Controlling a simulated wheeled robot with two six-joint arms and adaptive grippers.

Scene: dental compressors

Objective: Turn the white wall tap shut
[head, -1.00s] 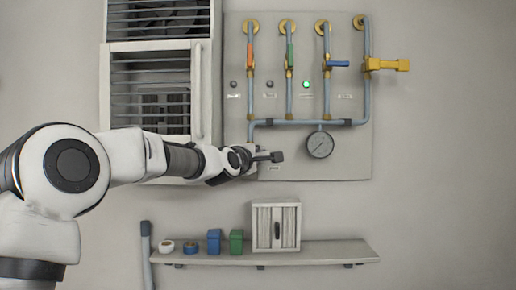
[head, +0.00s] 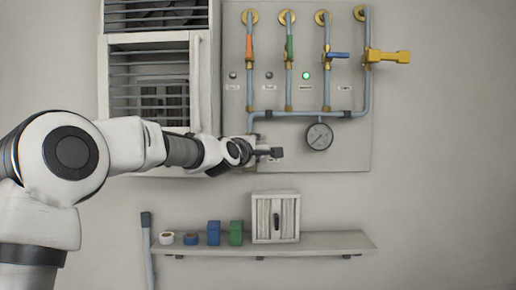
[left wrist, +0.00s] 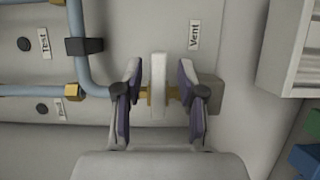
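The white wall tap's lever (left wrist: 158,75) stands upright in the left wrist view, on a brass stem that runs across behind it. My left gripper (left wrist: 160,95) is open, with one dark-padded finger on each side of the lever and a gap showing on both sides. A label reading "Vent" (left wrist: 194,35) is on the panel just beyond it. In the head view my left gripper (head: 264,153) is at the lower left of the pipe panel and hides most of the tap. My right gripper is in neither view.
The panel carries taps with orange (head: 250,46), green (head: 289,47), blue (head: 338,55) and yellow (head: 390,57) handles. A round gauge (head: 319,136) hangs right of my gripper. A louvred cabinet (head: 204,85) is at left. A shelf (head: 330,242) below holds small items.

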